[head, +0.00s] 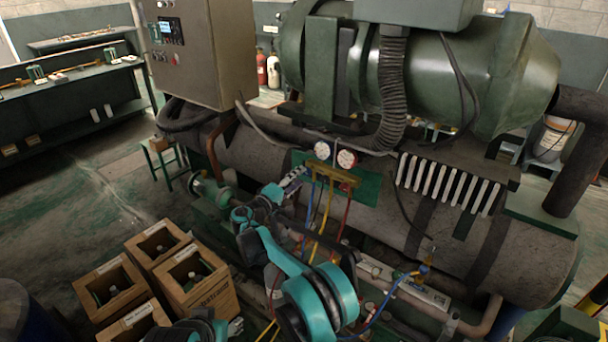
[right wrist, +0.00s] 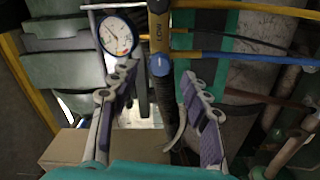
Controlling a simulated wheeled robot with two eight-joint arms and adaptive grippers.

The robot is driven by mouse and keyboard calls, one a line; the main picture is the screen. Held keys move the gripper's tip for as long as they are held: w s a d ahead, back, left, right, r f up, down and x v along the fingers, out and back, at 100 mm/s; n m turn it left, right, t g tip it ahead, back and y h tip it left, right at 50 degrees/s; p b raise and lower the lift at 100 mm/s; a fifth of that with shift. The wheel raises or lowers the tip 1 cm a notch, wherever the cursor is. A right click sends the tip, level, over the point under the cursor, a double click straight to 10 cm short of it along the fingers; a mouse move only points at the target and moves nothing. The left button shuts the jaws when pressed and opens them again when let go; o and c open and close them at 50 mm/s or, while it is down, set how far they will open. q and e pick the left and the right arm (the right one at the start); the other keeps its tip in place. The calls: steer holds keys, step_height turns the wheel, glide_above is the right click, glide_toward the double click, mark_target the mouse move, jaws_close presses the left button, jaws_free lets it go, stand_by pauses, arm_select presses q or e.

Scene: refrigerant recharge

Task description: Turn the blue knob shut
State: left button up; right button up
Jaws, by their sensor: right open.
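The blue knob (right wrist: 160,65) shows in the right wrist view, on the end of the yellow manifold (right wrist: 158,32) marked LOW. In the head view the manifold (head: 338,177) hangs below two round gauges; the knob is too small to make out there. My right gripper (head: 298,176) is at the manifold's left end. In the right wrist view my right gripper (right wrist: 158,82) is open, with one finger on each side of the knob's line and clear gaps to it. My left gripper (head: 234,327) shows only partly at the bottom edge; its opening is unclear.
A white-faced gauge (right wrist: 117,35) is close to the left finger in the right wrist view. A blue hose (right wrist: 250,58) and yellow hoses run beside the manifold. The big dark tank (head: 450,250) lies behind.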

steer(key=v, duration=0.7)
steer(key=shift+s, duration=0.1)
steer(key=s+d+r+m+g+y, duration=0.2)
steer(key=s+d+r+g, duration=0.1)
steer(key=s+d, duration=0.65)
steer(key=s+d+r+m+g+y, duration=0.25)
steer(key=s+d, duration=0.35)
steer(key=d, duration=0.7)
steer(key=s+d+f+m+g+y, duration=0.1)
steer(key=s+f+m+y, duration=0.1)
steer(key=s, duration=1.1)
steer(key=s+d+f+m+g+y, duration=0.1)
steer(key=s+f+y, duration=0.3)
steer(key=s, duration=0.9)
step_height(320, 180, down, 3)
steer(key=shift+s+d+r+m, duration=0.15)
steer(key=shift+d+m, duration=0.05)
steer(key=shift+m, duration=0.15)
